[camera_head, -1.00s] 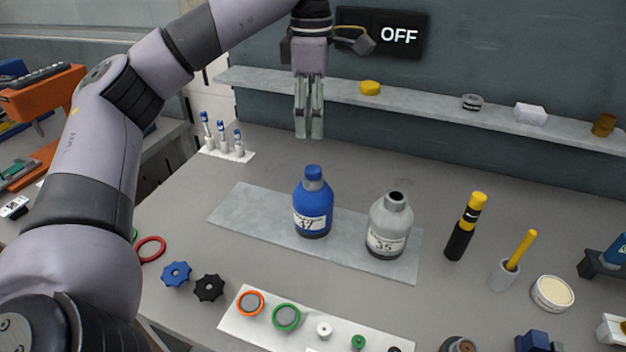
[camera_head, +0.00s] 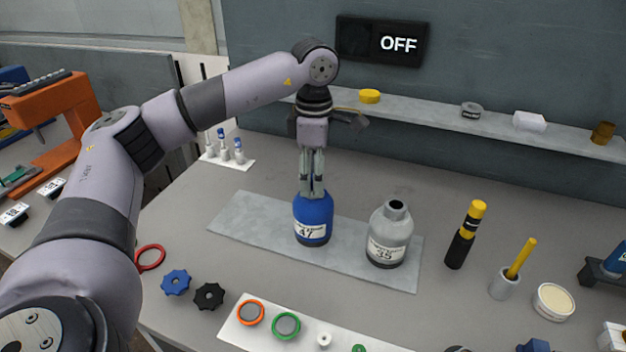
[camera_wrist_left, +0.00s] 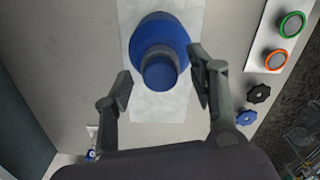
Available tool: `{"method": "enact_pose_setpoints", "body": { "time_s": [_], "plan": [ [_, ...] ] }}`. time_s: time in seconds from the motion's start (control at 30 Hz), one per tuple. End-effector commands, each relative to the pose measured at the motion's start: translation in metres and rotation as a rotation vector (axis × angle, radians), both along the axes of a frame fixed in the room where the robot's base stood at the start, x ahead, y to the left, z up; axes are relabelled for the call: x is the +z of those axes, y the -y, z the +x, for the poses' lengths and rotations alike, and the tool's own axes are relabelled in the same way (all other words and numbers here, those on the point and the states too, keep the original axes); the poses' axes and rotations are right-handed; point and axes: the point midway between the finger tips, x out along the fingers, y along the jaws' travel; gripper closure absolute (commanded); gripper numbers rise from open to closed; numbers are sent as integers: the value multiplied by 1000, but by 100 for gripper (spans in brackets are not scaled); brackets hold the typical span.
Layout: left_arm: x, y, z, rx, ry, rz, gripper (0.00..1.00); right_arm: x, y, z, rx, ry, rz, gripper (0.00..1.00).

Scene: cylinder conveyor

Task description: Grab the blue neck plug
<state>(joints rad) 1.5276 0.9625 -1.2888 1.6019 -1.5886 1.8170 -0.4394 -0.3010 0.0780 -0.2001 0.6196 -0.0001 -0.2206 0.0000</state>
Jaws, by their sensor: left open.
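A blue bottle (camera_head: 312,220) with a white label stands upright on a grey mat (camera_head: 240,222). Its blue neck plug shows in the left wrist view (camera_wrist_left: 159,75), below the middle of the picture's top half. My left gripper (camera_head: 312,192) points straight down over the bottle and hides the plug in the head view. In the left wrist view its two fingers (camera_wrist_left: 162,82) are apart, one on each side of the plug, with gaps between. A grey bottle (camera_head: 388,236) with an open dark neck stands to the right. My right gripper is not in view.
A black and yellow marker-like tool (camera_head: 465,235) and a grey cup (camera_head: 503,285) stand to the right. Blue (camera_head: 176,282) and black (camera_head: 209,296) knobs lie in front. A shelf (camera_head: 430,106) runs along the back wall.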

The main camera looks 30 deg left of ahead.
Motion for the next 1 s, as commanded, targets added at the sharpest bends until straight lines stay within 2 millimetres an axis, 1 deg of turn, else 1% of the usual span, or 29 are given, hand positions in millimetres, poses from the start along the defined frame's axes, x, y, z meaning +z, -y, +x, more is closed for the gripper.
{"method": "enact_pose_setpoints", "body": {
  "time_s": [0.1, 0.13, 0.67, 0.87, 1.0],
  "plan": [
    [0, 0, 0, 0, 0, 0, 48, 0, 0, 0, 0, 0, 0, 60],
    [0, 0, 0, 0, 0, 0, 49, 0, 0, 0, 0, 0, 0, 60],
    [0, 0, 0, 0, 0, 0, 84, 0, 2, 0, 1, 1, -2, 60],
    [1, 0, 0, 0, 0, 0, 84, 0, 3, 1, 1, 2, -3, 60],
    [5, 0, 0, 0, 1, 0, 84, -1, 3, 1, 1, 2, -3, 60]
  ]
}}
